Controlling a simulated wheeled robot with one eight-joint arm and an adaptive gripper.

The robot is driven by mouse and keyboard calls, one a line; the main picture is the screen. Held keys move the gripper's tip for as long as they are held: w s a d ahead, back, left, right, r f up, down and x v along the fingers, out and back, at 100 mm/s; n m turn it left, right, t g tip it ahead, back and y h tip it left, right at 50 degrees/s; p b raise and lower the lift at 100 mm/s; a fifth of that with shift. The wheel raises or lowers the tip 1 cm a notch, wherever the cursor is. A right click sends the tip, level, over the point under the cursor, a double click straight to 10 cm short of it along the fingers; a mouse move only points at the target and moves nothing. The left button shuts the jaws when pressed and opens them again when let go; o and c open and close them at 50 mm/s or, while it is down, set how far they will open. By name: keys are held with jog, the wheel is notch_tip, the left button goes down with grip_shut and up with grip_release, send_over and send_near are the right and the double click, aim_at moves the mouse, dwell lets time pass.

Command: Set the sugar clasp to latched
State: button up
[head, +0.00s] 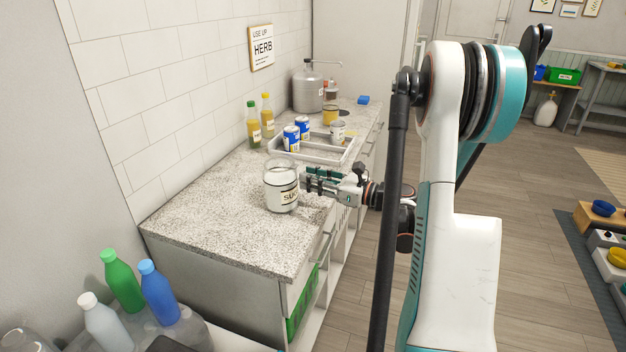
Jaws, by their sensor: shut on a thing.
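The sugar jar (281,192) is a clear glass jar with white contents and a label reading "SU…". It stands upright on the speckled worktop near its front edge. My gripper (305,181) reaches in from the right, and its fingertips are at the jar's right side, just below the lid. It is shut on the sugar clasp there. The clasp is hidden by the fingers and too small to make out, so its position cannot be told.
Behind the jar, a grey tray (311,159) holds blue cans (291,138) and a small tin (337,131). Yellow bottles (267,115) stand by the wall, and a metal canister (308,90) is farther back. The worktop (215,215) left of the jar is clear.

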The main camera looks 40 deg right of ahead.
jog(key=shift+w+r+g+p, duration=0.1)
jog(key=shift+r+g+p, duration=0.45)
jog(key=shift+p, duration=0.3)
jog(key=shift+w+a+r+g+h+p, duration=0.15)
jog(key=shift+w+r+g+h+p, duration=0.1)
jog(key=shift+g+h+p, duration=0.5)
jog(key=shift+p, duration=0.45)
jog(key=shift+f, duration=0.1)
jog(key=o, duration=1.1)
jog(key=shift+c, duration=0.2)
jog(key=v, duration=1.2)
